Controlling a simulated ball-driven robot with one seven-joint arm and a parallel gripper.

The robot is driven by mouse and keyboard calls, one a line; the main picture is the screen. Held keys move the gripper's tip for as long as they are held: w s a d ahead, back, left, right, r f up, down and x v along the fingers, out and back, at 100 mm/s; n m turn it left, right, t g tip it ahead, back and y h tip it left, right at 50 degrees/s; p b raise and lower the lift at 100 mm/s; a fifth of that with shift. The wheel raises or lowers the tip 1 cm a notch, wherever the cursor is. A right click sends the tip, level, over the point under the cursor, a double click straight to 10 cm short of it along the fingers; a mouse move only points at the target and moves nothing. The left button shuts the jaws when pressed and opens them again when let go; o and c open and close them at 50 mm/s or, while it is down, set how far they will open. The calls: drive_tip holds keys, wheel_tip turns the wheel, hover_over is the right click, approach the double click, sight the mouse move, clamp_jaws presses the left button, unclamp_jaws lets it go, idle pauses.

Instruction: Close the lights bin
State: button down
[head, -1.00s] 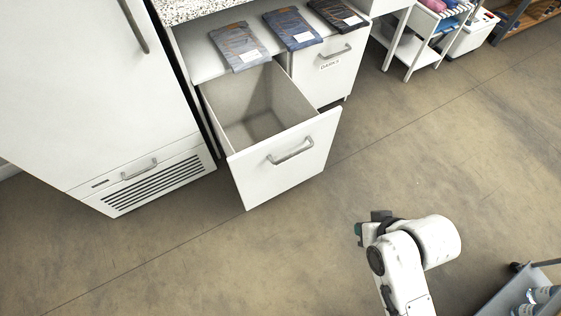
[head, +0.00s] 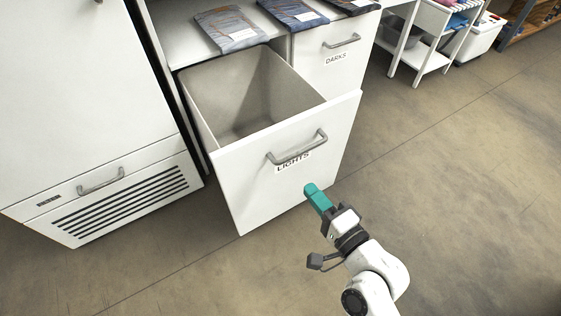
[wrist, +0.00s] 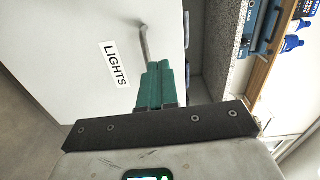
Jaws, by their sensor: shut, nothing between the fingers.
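The lights bin (head: 237,186) is a white pull-out drawer, open and empty, with its front panel facing me. Its grey bar handle (head: 297,148) sits above a label reading LIGHTS. The panel also shows in the wrist view (wrist: 70,40), with the handle (wrist: 145,45) just beyond my fingertips. My gripper (head: 311,190) has teal fingers pressed together with nothing between them. In the head view the fingertips are just below and right of the label, close to the panel. I cannot tell whether they touch it.
The closed DARKS bin (head: 342,64) stands to the right. A white cabinet with a vented lower panel (head: 120,205) stands at the left. Folded garments (head: 230,27) lie on the shelf above the bins. A white cart (head: 432,58) stands at the back right. Floor at right is clear.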

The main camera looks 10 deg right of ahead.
drive_tip(key=b, duration=0.3)
approach(275, 143)
drive_tip(key=shift+m+t, duration=0.3)
drive_tip(key=x, duration=0.6)
drive_tip(key=shift+s+a+f, duration=0.1)
drive_tip(key=shift+a+f, duration=0.05)
drive_tip(key=shift+f, duration=0.05)
drive_tip(key=shift+w+a, duration=0.15)
drive_tip(key=shift+w, duration=0.25)
drive_tip(key=shift+w+r, duration=0.1)
